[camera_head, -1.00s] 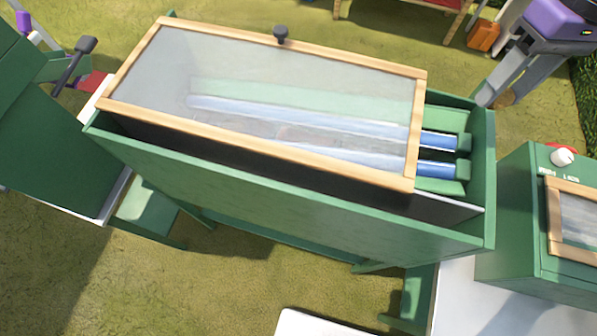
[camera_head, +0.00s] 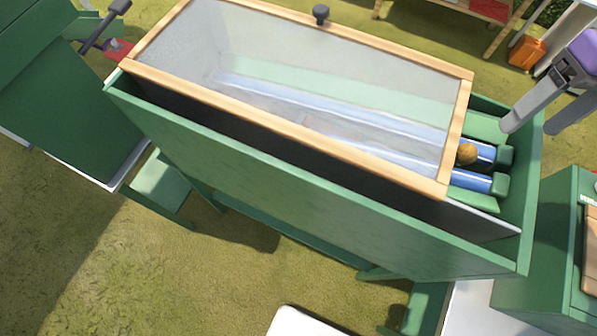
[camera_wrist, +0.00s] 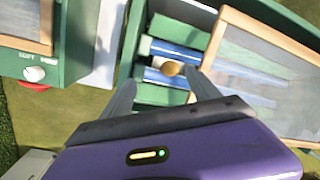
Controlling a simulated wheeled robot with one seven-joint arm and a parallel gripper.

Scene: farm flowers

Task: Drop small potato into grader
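The small brown potato (camera_head: 467,153) shows at the open right end of the green grader (camera_head: 300,190), over the blue rollers (camera_head: 472,181) and close to the wooden lid frame. I cannot tell whether it touches the rollers or is just above them. In the wrist view the potato (camera_wrist: 173,68) appears beyond my fingertips, clear of both fingers. My purple gripper (camera_head: 527,128) is above the grader's right end. Its grey fingers are spread apart and empty, as the wrist view (camera_wrist: 159,76) also shows.
A clear lid with a wooden frame (camera_head: 290,124) and dark knob covers most of the grader. A green box with a wooden-framed window (camera_head: 560,240) stands at right. Another green machine (camera_head: 70,110) stands at left. An orange container (camera_head: 527,53) is behind on the grass.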

